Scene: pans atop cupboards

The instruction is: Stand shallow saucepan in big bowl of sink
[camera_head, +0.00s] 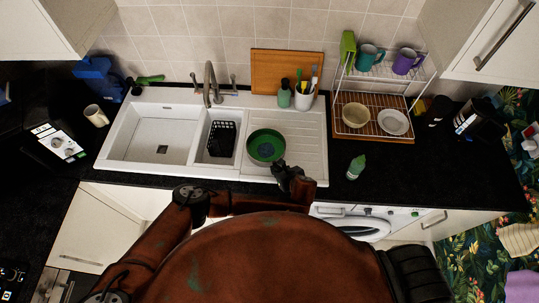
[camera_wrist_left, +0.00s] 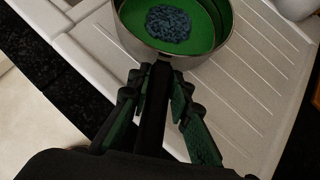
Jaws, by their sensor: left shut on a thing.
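A shallow saucepan (camera_head: 262,141) with a green inside is over the left part of the drainboard, beside the small bowl. A dark blue textured patch (camera_wrist_left: 168,24) shows on its bottom in the left wrist view; I cannot tell what it is. My left gripper (camera_head: 288,177) is shut on the saucepan's black handle (camera_wrist_left: 154,112), at the pan's near right side. I cannot tell whether the pan rests on the drainboard or is slightly raised. The big bowl (camera_head: 152,134) of the white sink is at the left and looks empty. My right gripper is not in view.
The small bowl (camera_head: 207,160) with a black basket (camera_head: 222,138) lies between pan and big bowl. A tap (camera_head: 208,85) stands behind. The ribbed drainboard (camera_head: 307,150) is clear right of the pan.

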